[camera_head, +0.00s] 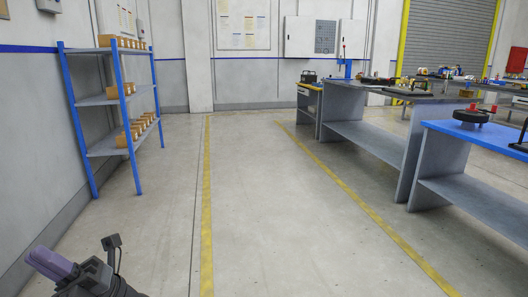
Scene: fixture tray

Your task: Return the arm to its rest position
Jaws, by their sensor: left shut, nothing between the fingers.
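My left gripper (50,262) shows at the bottom left corner, a purplish-grey end on a dark arm that comes in from the bottom edge. Its fingers are shut with nothing between them. It hangs over the bare floor near the left wall, well in front of the shelf rack and apart from everything. My right gripper is not in the picture.
A blue and grey shelf rack (112,102) with several small brown boxes stands at the left wall. Grey workbenches (368,143) and a blue-topped bench (455,136) line the right. The floor (270,210) between the yellow lines is clear.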

